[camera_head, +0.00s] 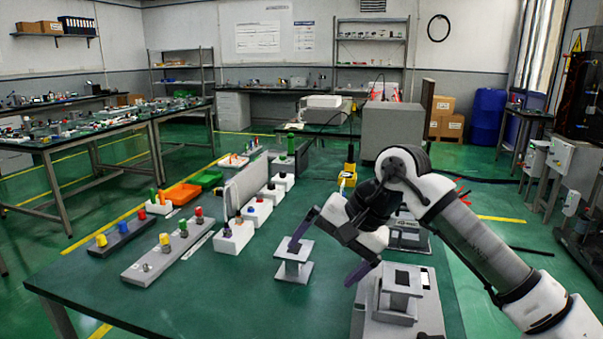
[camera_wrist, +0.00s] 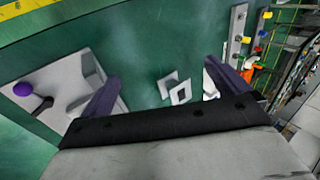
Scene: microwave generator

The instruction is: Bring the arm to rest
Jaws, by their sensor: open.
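My arm reaches in from the right over the green table (camera_head: 210,300) in the head view. My gripper (camera_head: 325,262) is open, with its two dark fingers spread wide and nothing seen between them. One finger is close to a small grey spool-shaped stand (camera_head: 293,262); I cannot tell whether they touch. In the wrist view the open gripper (camera_wrist: 165,88) shows both fingers, with a small light square-holed part (camera_wrist: 180,93) seen beyond them on the green surface.
A grey block fixture (camera_head: 402,300) stands at the front right, beneath the arm. Strips with coloured connectors (camera_head: 165,255) and several white blocks (camera_head: 234,236) line the table's left side. The front left of the table is clear.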

